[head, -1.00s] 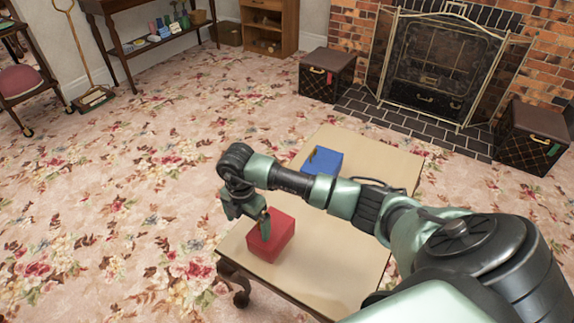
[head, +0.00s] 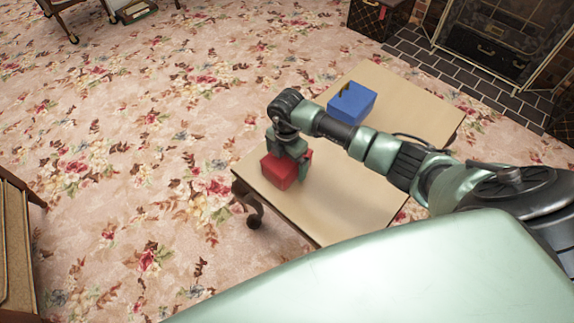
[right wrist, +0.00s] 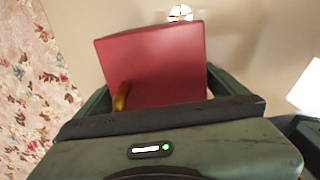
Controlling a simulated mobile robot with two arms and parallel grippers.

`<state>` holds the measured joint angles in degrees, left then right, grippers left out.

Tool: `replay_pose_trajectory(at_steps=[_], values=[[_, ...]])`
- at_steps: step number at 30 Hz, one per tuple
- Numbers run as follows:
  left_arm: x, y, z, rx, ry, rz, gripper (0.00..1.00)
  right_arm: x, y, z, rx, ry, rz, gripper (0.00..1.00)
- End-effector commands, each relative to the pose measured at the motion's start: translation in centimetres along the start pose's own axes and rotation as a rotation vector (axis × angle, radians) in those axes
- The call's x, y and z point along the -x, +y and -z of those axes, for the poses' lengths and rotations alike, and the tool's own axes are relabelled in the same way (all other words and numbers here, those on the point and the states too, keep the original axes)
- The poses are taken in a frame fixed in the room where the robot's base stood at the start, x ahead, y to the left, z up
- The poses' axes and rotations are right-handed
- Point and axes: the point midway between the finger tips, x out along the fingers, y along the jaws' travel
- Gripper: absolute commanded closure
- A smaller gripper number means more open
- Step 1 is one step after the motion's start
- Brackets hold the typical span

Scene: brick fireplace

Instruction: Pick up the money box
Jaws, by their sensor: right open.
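A red box (head: 277,170), which looks like a money box, sits near the front left end of the wooden table (head: 322,215). My right gripper (head: 290,160) is over it, pointing down, with a finger beside the box's right side. In the right wrist view the red box (right wrist: 155,55) lies between the open fingers, and a gold handle (right wrist: 122,95) shows on it. Whether the fingers touch the box I cannot tell. A blue box (head: 350,104) with a dark and gold part on top stands farther back on the table. My left gripper is not in view.
Patterned carpet (head: 130,130) surrounds the table and is mostly open floor. A dark trunk (head: 380,17) and a fireplace screen (head: 490,40) stand at the back right. A wooden piece of furniture (head: 15,245) is at the left edge.

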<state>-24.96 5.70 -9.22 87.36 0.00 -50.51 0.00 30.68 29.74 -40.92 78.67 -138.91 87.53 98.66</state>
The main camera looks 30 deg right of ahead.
Motion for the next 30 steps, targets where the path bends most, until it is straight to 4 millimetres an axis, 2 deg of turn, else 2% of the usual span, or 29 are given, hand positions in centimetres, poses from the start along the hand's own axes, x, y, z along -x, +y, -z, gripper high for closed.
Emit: replay_pose_trajectory(at_steps=[8,11,16,25,29,30], values=[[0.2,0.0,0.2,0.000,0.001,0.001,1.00,-0.4,0.0,0.0,0.000,0.000,0.001,0.00],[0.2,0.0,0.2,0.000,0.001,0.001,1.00,-0.4,0.0,0.0,0.000,0.000,0.000,0.25],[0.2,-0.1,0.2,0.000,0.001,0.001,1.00,-0.4,0.0,0.0,0.000,0.000,0.000,0.72],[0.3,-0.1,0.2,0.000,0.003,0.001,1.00,0.0,0.1,-0.1,0.000,-0.001,-0.002,0.72],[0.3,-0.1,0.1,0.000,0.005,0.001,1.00,0.9,0.1,-0.1,-0.001,-0.001,-0.003,0.72],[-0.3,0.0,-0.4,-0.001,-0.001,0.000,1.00,1.5,0.1,-0.1,-0.001,-0.002,-0.003,0.72]])
